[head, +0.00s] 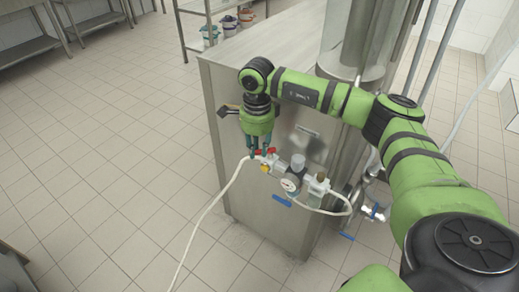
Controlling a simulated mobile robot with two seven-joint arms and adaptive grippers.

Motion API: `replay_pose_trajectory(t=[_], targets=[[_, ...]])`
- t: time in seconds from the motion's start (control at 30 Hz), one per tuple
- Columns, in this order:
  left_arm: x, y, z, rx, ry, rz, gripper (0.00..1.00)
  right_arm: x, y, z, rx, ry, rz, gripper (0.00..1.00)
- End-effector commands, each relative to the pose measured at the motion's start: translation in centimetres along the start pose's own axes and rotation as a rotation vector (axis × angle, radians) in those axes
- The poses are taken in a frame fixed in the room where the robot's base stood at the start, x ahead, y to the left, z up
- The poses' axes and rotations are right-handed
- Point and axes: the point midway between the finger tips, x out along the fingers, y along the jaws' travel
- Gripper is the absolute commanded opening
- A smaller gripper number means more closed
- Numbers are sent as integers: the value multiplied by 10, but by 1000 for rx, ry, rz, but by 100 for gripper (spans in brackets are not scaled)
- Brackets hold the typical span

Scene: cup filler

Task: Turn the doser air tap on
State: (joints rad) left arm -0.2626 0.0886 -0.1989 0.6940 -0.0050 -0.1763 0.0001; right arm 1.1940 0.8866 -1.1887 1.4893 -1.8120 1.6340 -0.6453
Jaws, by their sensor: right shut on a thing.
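The doser air tap (271,150) has a red handle and sits at the left end of the air fittings on the side of the steel cabinet. My right gripper (260,149) points down from above. Its dark fingers are shut on the red handle and partly hide it. The exact angle of the handle cannot be told at this size. My left gripper is not in view.
A pressure gauge (290,183) and a filter unit (317,190) sit right of the tap. A white hose (209,207) runs from the fittings to the floor. The steel cabinet (245,200) stands behind them. The tiled floor (110,150) at left is clear.

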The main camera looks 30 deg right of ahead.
Motion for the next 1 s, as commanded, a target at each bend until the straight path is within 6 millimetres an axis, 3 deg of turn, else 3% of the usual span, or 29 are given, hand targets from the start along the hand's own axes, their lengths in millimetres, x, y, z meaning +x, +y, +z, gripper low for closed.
replay_pose_trajectory(t=[0.5, 1.0], targets=[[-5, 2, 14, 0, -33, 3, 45, 0, -17, -2, 460, 1, 1, 0], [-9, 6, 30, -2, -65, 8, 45, 0, -24, -5, 673, 0, 0, 0]])
